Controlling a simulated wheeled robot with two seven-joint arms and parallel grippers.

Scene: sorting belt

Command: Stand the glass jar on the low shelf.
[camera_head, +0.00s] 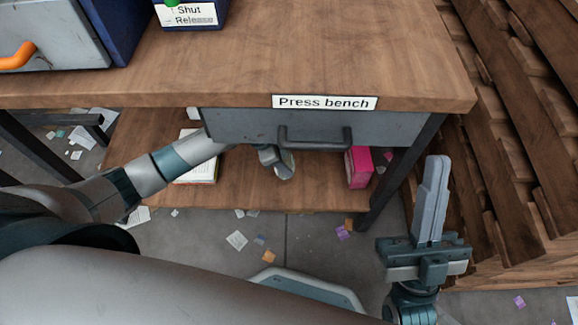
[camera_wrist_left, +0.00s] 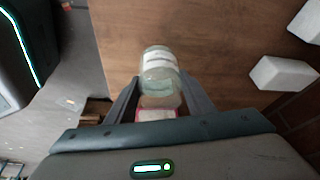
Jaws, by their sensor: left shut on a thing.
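The glass jar (camera_head: 285,166) is clear with a white label. In the head view it shows just below the drawer, over the low shelf (camera_head: 270,190). My left gripper (camera_head: 273,158) reaches under the bench and is shut on the jar; the drawer hides part of the wrist. In the left wrist view the jar (camera_wrist_left: 158,62) sits between the two fingers of the gripper (camera_wrist_left: 160,88), with the brown board behind it. I cannot tell whether the jar touches the shelf. My right gripper (camera_head: 436,165) is shut and empty, fingers up, right of the bench.
A pink box (camera_head: 359,167) stands on the shelf right of the jar, and a book-like white and red thing (camera_head: 198,172) lies left. The drawer (camera_head: 315,128) with its handle hangs close above. A bench leg (camera_head: 400,170) and wooden pallets (camera_head: 520,120) bound the right.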

